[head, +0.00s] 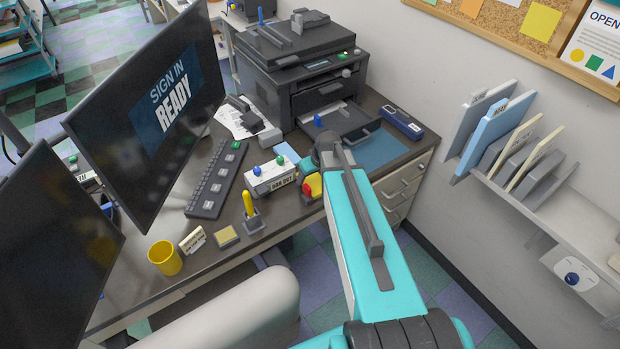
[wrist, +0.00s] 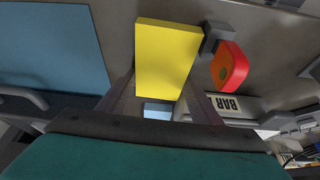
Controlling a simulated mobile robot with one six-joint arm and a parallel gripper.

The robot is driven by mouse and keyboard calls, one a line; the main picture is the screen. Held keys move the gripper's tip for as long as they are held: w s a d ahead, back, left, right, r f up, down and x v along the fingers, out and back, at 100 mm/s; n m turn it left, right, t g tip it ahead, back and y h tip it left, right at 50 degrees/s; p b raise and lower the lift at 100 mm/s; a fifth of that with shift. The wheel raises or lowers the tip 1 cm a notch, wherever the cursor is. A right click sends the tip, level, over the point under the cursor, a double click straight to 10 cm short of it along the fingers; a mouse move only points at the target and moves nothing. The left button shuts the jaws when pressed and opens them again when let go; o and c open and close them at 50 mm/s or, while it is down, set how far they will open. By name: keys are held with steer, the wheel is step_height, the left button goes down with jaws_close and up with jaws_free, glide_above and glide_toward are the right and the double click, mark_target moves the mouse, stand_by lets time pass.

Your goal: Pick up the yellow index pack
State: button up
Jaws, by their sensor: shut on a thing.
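The yellow index pack (wrist: 165,52) is a flat yellow block in the wrist view. My gripper (wrist: 163,84) has one finger on each side of its lower part and is shut on it. In the head view, a bit of yellow (head: 307,198) shows beside my arm, near the desk's front edge. My arm hides most of the pack and the gripper there. I cannot tell whether the pack touches the desk.
A red-orange piece (wrist: 229,66) on a grey holder is close beside the pack. A white labelled box (head: 270,177) stands to the left, with a printer (head: 300,70) behind. A blue mat (head: 381,149) lies to the right. Monitors (head: 150,110) stand at left; a wall shelf (head: 540,210) at right.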

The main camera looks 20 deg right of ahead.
mark_target(311, 178)
steer(key=shift+r, duration=0.15)
step_height(311, 178, up, 10)
steer(key=b, duration=0.3)
stand_by(0.4)
stand_by(0.5)
